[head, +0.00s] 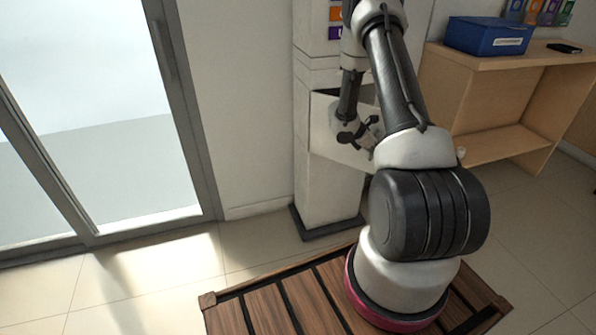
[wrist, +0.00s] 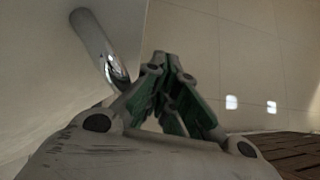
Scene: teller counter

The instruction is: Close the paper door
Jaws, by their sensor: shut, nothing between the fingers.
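The paper door (head: 326,142) is a pale panel on the front of the white kiosk (head: 318,205). It stands out from the body, with a dark gap along its top. My gripper (head: 366,134) is in front of the door, partly hidden by my own arm. In the wrist view my gripper (wrist: 166,62) is shut and empty, its green-padded fingers drawn together. A chrome bar handle (wrist: 98,45) on the pale door panel (wrist: 45,60) is just left of the fingers. I cannot tell whether they touch it.
A glass door (head: 90,130) with a grey frame is on the left. A wooden counter (head: 510,62) with a blue box (head: 487,36) stands on the right. The tiled floor (head: 150,280) is clear at the left front.

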